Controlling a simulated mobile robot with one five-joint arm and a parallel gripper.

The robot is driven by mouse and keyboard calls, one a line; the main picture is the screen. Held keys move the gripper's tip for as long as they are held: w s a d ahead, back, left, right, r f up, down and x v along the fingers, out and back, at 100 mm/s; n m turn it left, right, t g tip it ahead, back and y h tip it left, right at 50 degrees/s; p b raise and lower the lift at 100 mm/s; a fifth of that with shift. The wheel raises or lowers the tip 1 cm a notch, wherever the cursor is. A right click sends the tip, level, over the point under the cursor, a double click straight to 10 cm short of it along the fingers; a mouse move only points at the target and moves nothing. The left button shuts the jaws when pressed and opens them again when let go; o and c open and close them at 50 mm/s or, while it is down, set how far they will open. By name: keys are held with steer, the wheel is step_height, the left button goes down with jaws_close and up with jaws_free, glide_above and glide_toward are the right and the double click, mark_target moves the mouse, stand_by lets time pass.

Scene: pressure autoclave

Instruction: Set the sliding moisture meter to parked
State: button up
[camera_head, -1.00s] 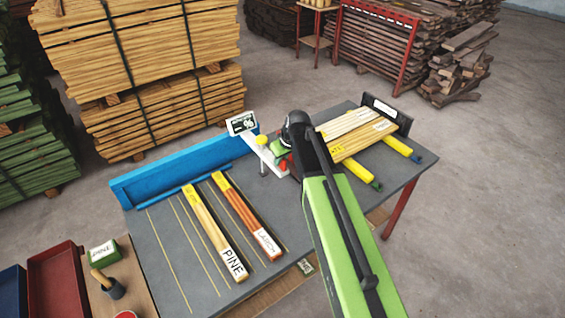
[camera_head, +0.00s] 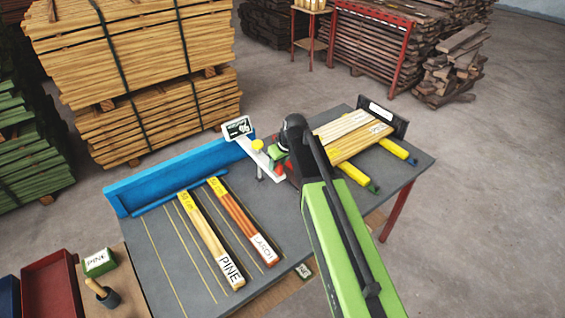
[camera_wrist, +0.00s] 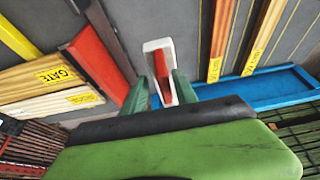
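The moisture meter appears to be the white bar with a small display (camera_head: 238,129), near the back edge of the grey table (camera_head: 190,262). In the wrist view, my gripper's green fingers (camera_wrist: 161,92) stand apart on either side of a white piece with a red middle (camera_wrist: 160,72), likely a handle on the meter. I see no clear sign that they clamp it. Its lower end is hidden behind my gripper.
Pine (camera_head: 212,240) and larch (camera_head: 242,222) strips lie left of my arm. A blue rail (camera_head: 180,180) edges the back. Boards on yellow bars (camera_head: 358,178) lie to the right. In the wrist view, a red block (camera_wrist: 97,62) is left of my fingers.

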steer(key=p+v, duration=1.6)
steer(key=v, duration=0.1)
steer(key=shift+r, duration=0.2)
steer(key=shift+w, duration=0.1)
steer(key=s+d+f+b, duration=0.2)
steer(key=f+b, duration=0.5)
steer(key=s+d+f+b, duration=0.1)
steer(key=d+f+b, duration=0.1)
steer(key=f+b, duration=0.55)
steer(key=s+d+f+m+g+h+b, duration=0.1)
steer(key=s+d+f+m+g+b, duration=0.1)
steer(key=s, duration=0.3)
steer(key=s+d+f+m+g+h+b, duration=0.1)
steer(key=s+d+f+m+g+b, duration=0.1)
steer(key=s, duration=0.4)
step_height(320, 180, down, 3)
steer(key=shift+s+d+r+m+b, duration=0.25)
steer(key=shift+s+d+m+b, duration=0.15)
steer(key=shift+m, duration=0.8)
